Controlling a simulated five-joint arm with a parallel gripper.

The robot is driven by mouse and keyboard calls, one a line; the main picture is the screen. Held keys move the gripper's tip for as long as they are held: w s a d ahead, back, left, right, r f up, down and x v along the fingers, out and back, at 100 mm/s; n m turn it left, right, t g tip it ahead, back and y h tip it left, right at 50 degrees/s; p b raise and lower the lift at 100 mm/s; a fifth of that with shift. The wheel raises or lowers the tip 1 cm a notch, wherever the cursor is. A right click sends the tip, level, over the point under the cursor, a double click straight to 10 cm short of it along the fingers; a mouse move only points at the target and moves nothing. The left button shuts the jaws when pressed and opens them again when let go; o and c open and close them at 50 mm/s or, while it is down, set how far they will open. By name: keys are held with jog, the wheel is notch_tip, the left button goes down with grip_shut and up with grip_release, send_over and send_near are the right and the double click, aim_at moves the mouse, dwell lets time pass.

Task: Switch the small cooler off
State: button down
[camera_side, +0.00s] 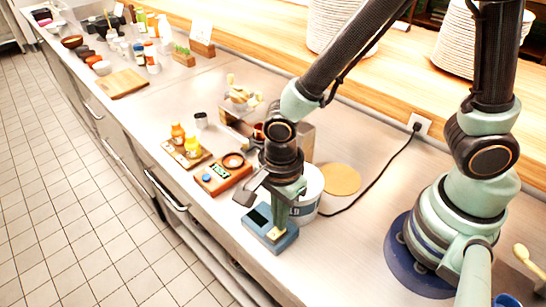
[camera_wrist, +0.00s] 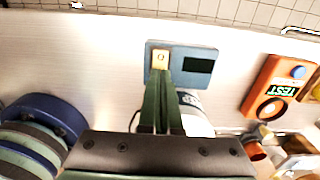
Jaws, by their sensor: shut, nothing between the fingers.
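A blue box (camera_side: 287,240) lies flat on the counter, with a dark display and a cream switch (camera_side: 275,234). In the wrist view the blue box (camera_wrist: 182,52) shows the cream switch (camera_wrist: 160,58) with a small round mark, and the blank dark display (camera_wrist: 198,65). A white round tub (camera_side: 305,190) stands right behind it; which part is the cooler's body is unclear. My gripper (camera_side: 277,225) is shut and empty, pointing down with its tips at the switch. In the wrist view the tips (camera_wrist: 164,73) overlap the switch's near edge; I cannot tell if they touch.
An orange device (camera_side: 222,174) with a blue knob and lit display sits to the left. Sauce bottles (camera_side: 185,140) and a small metal cup (camera_side: 201,120) are beyond it. A black cable (camera_side: 380,177) runs to a wall socket (camera_side: 420,124). Counter in front of my base is clear.

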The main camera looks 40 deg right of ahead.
jog(key=shift+f, duration=0.4)
jog(key=shift+d+f, duration=0.1)
jog(key=shift+f, duration=0.15)
jog(key=shift+a+r, duration=0.15)
jog(key=shift+a, duration=0.7)
jog(key=shift+r, duration=0.1)
notch_tip(320, 180, up, 14)
jog(key=a, duration=0.2)
dwell(0.3)
